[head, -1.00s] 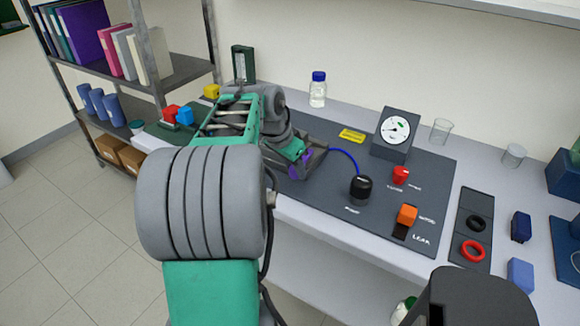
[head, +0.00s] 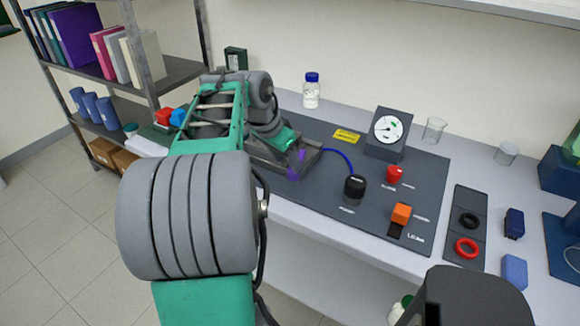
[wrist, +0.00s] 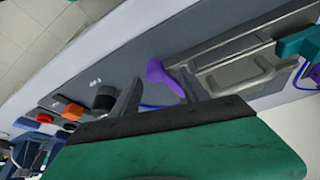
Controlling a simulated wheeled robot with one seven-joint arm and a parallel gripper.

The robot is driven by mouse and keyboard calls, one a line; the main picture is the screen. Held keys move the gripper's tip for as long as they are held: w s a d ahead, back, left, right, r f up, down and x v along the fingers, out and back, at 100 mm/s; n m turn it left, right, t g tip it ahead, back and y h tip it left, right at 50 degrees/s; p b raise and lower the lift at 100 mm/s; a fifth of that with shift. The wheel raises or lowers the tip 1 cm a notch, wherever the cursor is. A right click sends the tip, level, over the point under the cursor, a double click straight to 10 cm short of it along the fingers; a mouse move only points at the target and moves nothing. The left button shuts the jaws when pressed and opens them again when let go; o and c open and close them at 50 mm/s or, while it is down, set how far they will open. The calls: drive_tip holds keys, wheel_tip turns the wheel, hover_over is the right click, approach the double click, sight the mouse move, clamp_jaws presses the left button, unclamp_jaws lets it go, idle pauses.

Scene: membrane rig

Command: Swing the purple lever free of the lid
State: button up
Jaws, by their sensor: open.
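The purple lever (wrist: 158,76) shows in the wrist view, its rounded end to the left, beside the grey frame and lid (wrist: 208,76) of the membrane rig. In the head view only small purple parts of the lever (head: 293,174) show by the rig's frame (head: 312,158). My gripper (wrist: 195,85) is open in the wrist view, above the rig, with a dark finger just left of the lever. I see no contact with the lever. Its green body covers the lower part of that view. In the head view my arm hides the fingertips and much of the rig.
A blue tube (head: 340,154) runs from the rig toward a black knob (head: 354,188). A red knob (head: 394,174), an orange switch (head: 401,213) and a gauge (head: 387,130) stand on the dark panel. A bottle (head: 311,92) stands behind.

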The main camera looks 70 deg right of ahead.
drive_tip(key=shift+v, duration=1.8)
drive_tip(key=shift+c, duration=0.3)
